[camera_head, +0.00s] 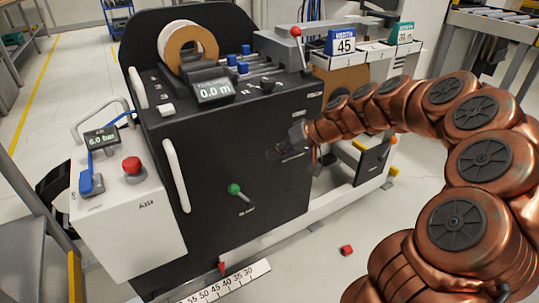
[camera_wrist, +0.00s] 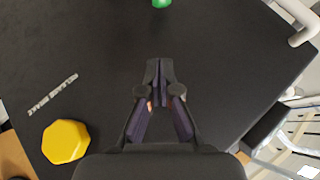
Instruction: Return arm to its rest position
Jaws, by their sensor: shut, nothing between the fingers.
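My copper-coloured arm (camera_head: 478,155) reaches in from the right in the head view and curves over toward the black edge-banding machine (camera_head: 225,165). My gripper (camera_head: 300,140) is close to the machine's front face, at its right side, and shows small and dark there. In the wrist view my gripper (camera_wrist: 158,75) has its fingertips together with nothing between them. The machine's dark panel (camera_wrist: 70,35) fills most of the wrist view behind the fingers. I cannot tell whether the fingertips touch it.
A green-knobbed lever (camera_head: 234,189) is left of my gripper. A red-knobbed lever (camera_head: 296,32) stands above. A yellow knob (camera_wrist: 66,141) is at the wrist view's lower left. A white air unit (camera_head: 130,215) with a red button stands left. A small red block (camera_head: 346,250) lies on open floor.

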